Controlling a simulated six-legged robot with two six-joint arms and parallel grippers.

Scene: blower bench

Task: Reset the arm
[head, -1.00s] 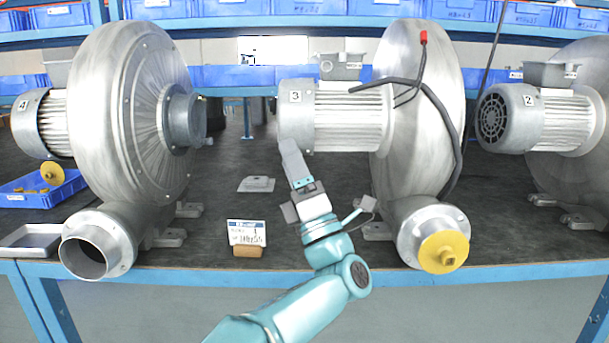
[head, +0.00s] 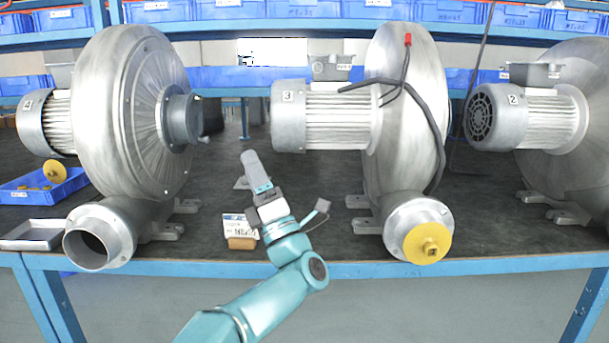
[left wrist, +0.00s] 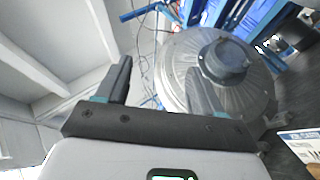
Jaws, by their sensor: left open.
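My left arm comes up from the bottom of the head view, and its left gripper (head: 252,165) is above the bench between blower 4 (head: 130,110) and blower 3 (head: 400,120). In the left wrist view the two fingers of the gripper (left wrist: 158,88) stand apart with nothing between them. A blower's round casing (left wrist: 240,75) shows beyond the right finger there. My right gripper is in neither view.
A label card (head: 238,226) on a small brown block stands by the bench's front edge, close to my arm. Blower 3's outlet has a yellow cap (head: 428,242); blower 4's outlet (head: 86,249) is open. A blue bin (head: 30,193) and a tray (head: 32,236) are at left.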

